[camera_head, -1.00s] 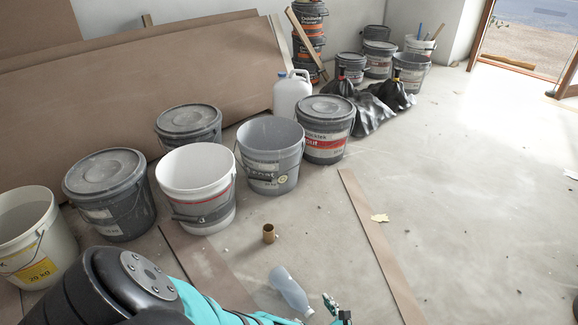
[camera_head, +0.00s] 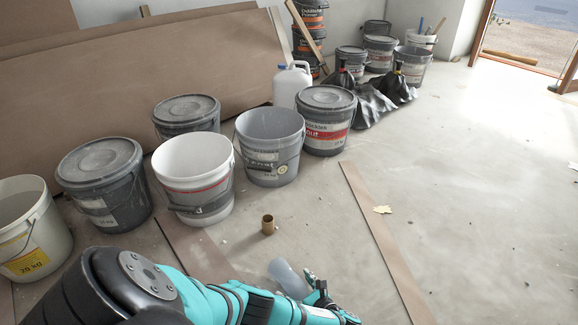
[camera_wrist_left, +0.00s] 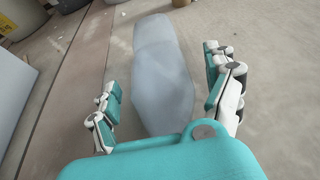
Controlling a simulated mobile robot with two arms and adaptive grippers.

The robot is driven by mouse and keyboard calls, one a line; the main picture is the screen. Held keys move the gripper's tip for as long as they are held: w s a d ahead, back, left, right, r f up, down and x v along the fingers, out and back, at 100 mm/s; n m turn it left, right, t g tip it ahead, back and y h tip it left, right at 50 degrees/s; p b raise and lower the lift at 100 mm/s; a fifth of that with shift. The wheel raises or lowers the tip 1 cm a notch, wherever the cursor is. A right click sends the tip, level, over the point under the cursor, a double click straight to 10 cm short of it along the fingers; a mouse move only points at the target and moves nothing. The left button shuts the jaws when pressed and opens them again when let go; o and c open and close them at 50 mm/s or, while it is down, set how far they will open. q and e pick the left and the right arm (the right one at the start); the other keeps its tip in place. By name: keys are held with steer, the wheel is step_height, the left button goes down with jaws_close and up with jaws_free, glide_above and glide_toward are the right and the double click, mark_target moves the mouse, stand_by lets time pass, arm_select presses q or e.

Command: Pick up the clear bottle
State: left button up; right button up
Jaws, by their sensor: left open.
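The clear bottle (camera_head: 287,277) lies on its side on the concrete floor, pale and translucent. My left arm hides its lower part in the head view. My left gripper (camera_head: 316,284) is open beside and over it. In the left wrist view, the bottle (camera_wrist_left: 160,75) lies between the two spread fingers of the left gripper (camera_wrist_left: 168,95), with a gap to each side. Its near end is hidden behind the gripper's palm. My right gripper is not in view.
A small brown cup (camera_head: 268,225) stands behind the bottle. A white bucket (camera_head: 195,165), a grey bucket (camera_head: 270,150) and several others line the left and back. A flat board (camera_head: 385,245) lies to the right. Open floor (camera_head: 490,200) extends beyond it.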

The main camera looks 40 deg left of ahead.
arm_select(q)
steer(key=c, duration=1.1)
steer(key=shift+r, duration=0.1)
